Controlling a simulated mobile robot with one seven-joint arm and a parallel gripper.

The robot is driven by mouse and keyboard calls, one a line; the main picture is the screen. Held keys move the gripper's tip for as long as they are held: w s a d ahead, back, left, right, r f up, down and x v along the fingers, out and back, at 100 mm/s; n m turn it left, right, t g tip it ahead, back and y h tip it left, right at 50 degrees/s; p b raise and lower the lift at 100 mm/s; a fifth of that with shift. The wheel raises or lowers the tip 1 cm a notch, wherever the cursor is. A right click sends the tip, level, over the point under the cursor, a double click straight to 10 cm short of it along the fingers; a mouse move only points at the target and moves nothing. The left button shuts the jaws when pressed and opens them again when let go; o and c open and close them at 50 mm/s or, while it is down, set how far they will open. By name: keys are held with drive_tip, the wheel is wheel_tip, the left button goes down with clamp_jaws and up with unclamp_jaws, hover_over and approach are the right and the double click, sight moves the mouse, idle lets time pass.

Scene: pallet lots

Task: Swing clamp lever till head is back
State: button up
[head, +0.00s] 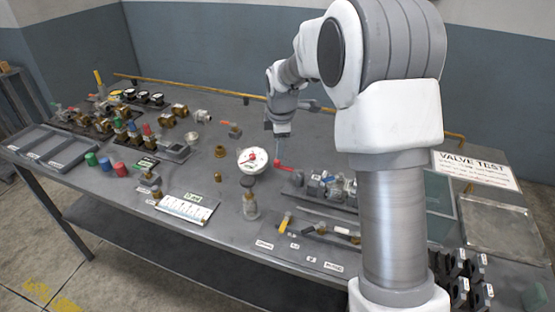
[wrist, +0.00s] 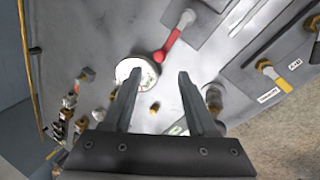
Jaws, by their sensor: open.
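A red lever (head: 285,166) lies just right of the round white gauge (head: 252,160) on the bench. In the wrist view the red lever (wrist: 172,43) runs from a rounded red end near the gauge (wrist: 135,72) up to the right. I cannot clearly make out the clamp head. My gripper (head: 281,150) is above the lever, pointing down. In the wrist view my gripper (wrist: 160,76) is open, with nothing between its fingers. The lever's red end shows just beyond the fingertips, and I cannot tell whether they touch. One finger partly covers the gauge.
A row of grey fittings (head: 330,184) stands right of the lever. Several valves (head: 120,122) crowd the bench's left side. A "VALVE TEST" sign (head: 476,171) lies at right. Bare bench shows behind the gauge.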

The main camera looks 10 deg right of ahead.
sight(278, 161)
drive_tip(key=x, duration=0.8)
clamp_jaws()
drive_tip(key=shift+w, duration=0.1)
drive_tip(key=shift+w+r, duration=0.1)
drive_tip(key=shift+r, duration=0.1)
idle(1.0)
